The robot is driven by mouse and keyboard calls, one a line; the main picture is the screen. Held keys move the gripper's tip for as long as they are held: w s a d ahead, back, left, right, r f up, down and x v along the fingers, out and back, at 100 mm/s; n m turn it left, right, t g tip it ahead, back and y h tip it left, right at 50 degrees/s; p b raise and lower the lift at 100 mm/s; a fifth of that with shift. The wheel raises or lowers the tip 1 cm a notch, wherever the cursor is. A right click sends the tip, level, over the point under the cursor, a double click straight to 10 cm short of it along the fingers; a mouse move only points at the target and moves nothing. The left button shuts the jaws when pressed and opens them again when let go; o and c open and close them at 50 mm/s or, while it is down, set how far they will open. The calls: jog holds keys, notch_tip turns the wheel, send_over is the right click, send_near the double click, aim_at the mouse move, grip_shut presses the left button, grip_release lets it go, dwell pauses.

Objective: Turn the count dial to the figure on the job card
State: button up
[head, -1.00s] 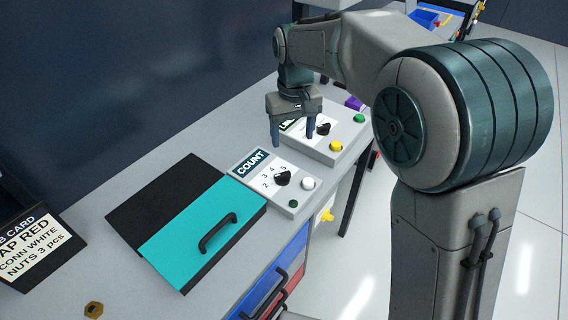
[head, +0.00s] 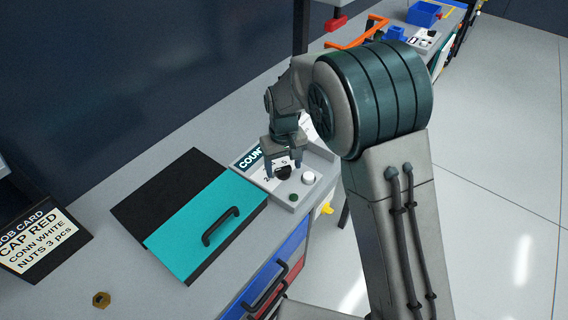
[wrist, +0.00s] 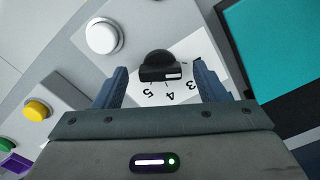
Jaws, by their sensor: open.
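The count panel (head: 248,158) is a grey box with a dark COUNT label and a black dial knob (head: 283,172). In the wrist view the knob (wrist: 157,60) stands between the two fingers, with figures 3, 4 and 5 upside down below it. A white mark shows on the knob's near side, towards the figures; I cannot tell exactly which figure it meets. My gripper (head: 284,166) is open and points down over the dial; its fingers (wrist: 160,72) are on either side of the knob, apart from it. The job card (head: 38,243) reads CAP RED, CONN WHITE, NUTS 3 pcs.
A white button (head: 308,178) and a dark green button (head: 293,197) are beside the dial. A teal panel with a black handle (head: 220,226) lies left of the box. A brass nut (head: 101,300) lies near the front. Another panel with a yellow button (wrist: 37,110) is close by.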

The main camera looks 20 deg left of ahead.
jog(key=shift+f, duration=0.35)
jog(key=c, duration=1)
jog(key=shift+m, duration=0.3)
jog(key=m+b, duration=0.1)
jog(key=m, duration=0.2)
jog(key=shift+a, duration=0.1)
jog(key=shift+m, duration=2.1)
jog(key=shift+a, duration=0.1)
